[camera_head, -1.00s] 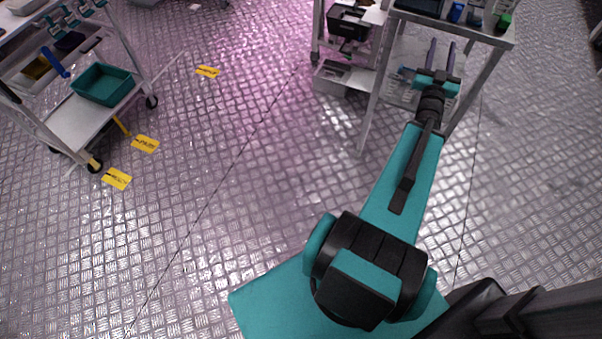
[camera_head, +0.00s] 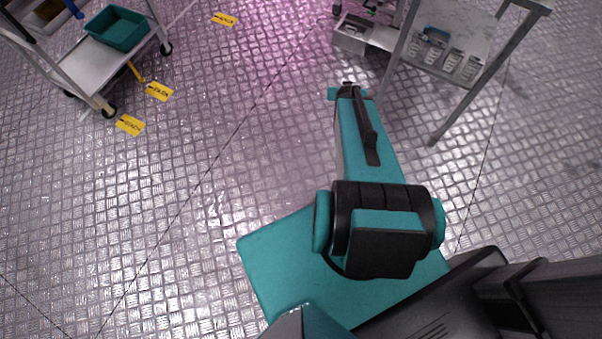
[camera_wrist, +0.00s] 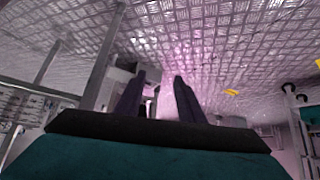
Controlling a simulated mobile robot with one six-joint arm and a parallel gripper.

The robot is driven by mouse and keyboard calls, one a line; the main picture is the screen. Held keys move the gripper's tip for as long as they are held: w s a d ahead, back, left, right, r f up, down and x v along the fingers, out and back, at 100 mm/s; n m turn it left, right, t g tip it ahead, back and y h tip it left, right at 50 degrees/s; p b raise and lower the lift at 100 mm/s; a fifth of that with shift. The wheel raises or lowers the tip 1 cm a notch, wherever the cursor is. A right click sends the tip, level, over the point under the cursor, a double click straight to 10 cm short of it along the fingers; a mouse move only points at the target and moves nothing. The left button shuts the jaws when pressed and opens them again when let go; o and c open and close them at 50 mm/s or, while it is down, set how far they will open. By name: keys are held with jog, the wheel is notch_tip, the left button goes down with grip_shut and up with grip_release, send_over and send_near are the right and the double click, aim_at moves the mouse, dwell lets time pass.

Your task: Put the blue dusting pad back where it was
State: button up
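My gripper (camera_wrist: 160,95) shows two dark fingers standing apart in the wrist view, with nothing visible between them. In the head view the end of my arm (camera_head: 348,90) is over open floor, left of the metal rack, and the fingers are not clear there. A small blue item (camera_head: 437,34) lies on the rack's lower shelf behind several clear jars. I cannot tell if it is the dusting pad. No other item in view is clearly the pad.
The metal rack (camera_head: 466,88) stands at the upper right, with jars (camera_head: 452,61) on its shelf. A grey bin (camera_head: 352,34) is left of it. A cart with a teal bin (camera_head: 118,28) stands upper left. The middle floor is clear.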

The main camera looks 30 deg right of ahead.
jog(key=s+a+f+n+g+y, duration=0.25)
jog(key=s+a+f, duration=0.25)
jog(key=a, duration=0.4)
jog(key=s+a+f+n+g+y, duration=0.1)
jog(key=s+a+f+g, duration=0.3)
jog(key=a, duration=0.5)
jog(key=s+a+f+n+g, duration=0.1)
jog(key=s+a+g, duration=0.1)
jog(key=s+a, duration=0.4)
jog(key=s+a+f+n+g+y, duration=0.1)
jog(key=s+a+n+g, duration=0.1)
jog(key=s+a, duration=0.5)
jog(key=s+g, duration=0.1)
jog(key=s, duration=0.3)
jog(key=shift+f+g, duration=0.35)
jog(key=o, duration=0.4)
jog(key=shift+c, duration=0.2)
